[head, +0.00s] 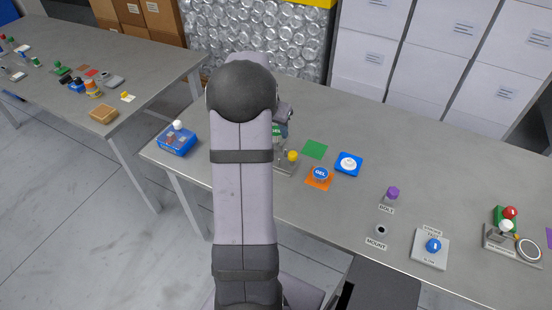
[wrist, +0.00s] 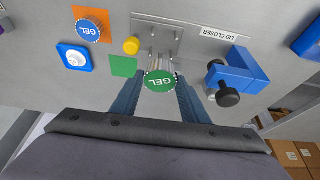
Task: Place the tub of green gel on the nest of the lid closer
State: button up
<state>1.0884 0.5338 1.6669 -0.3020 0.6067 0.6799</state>
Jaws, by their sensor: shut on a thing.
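The tub of green gel (wrist: 160,81) has a green lid marked GEL and clear sides. My gripper (wrist: 160,92) is shut on it, with a blue finger on each side.
An empty green square (head: 315,149), an orange square (head: 318,185) with a blue-lidded gel tub (head: 320,173), and a blue pad with a white disc (head: 348,164) lie nearby.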

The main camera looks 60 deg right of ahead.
jog(key=shift+f+p, duration=0.55)
jog(key=shift+f, duration=4.45)
jog(key=shift+f, duration=0.15)
jog(key=o, duration=0.8)
jog(key=shift+c, duration=0.2)
jog(key=shift+r, duration=0.3)
jog(key=b+v, duration=0.1)
jog(key=v, duration=1.1)
jog(key=shift+a+f, duration=0.1)
jog(key=shift+f, duration=0.05)
